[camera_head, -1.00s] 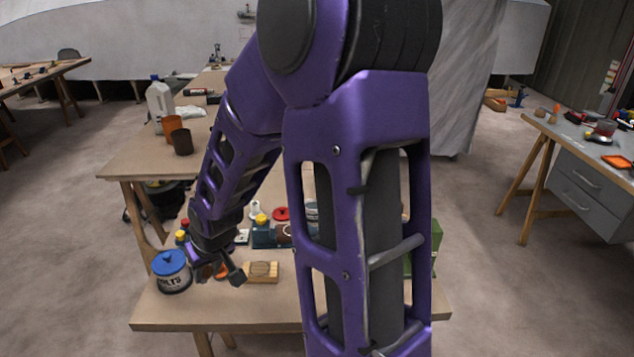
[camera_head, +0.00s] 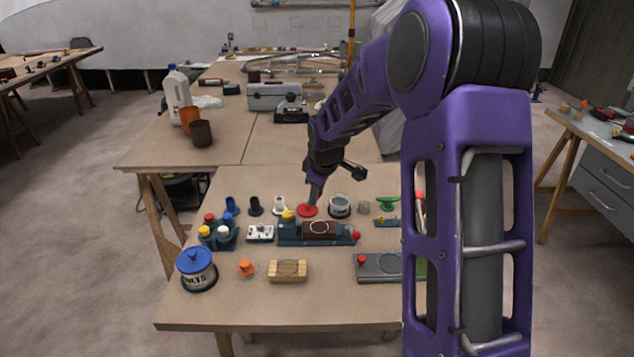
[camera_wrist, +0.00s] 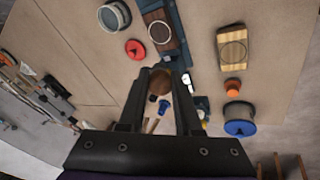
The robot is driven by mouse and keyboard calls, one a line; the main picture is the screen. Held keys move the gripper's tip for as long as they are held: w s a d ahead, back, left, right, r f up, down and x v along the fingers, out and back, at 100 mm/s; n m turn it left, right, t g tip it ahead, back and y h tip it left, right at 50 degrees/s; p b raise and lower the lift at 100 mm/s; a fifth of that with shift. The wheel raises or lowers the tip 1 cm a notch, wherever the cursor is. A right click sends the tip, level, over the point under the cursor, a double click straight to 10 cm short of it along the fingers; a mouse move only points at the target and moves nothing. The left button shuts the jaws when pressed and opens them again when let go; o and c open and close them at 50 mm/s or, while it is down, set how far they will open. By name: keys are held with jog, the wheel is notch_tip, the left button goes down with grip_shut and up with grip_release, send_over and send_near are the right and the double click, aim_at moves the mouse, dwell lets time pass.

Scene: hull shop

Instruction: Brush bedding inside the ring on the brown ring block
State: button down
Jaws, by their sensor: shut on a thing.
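The brown ring block (camera_head: 313,235) sits in a blue holder (camera_head: 288,236) on the near table, with a thin ring on its top.
A red disc (camera_head: 303,211) and an open tin (camera_head: 340,206) stand behind the block. A pale ring block (camera_head: 288,278), orange piece (camera_head: 246,268) and blue-lidded tin (camera_head: 197,270) are in front-left. A grey plate (camera_head: 370,267) lies front-right. The table's front edge is clear.

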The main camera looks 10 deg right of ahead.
jog(key=w+n, duration=0.3)
jog(key=shift+w+r+t, duration=0.2)
jog(key=shift+r+t, duration=0.1)
jog(key=shift+t, duration=0.1)
jog(key=shift+f+b, duration=1.8)
jog(key=shift+f, duration=0.6)
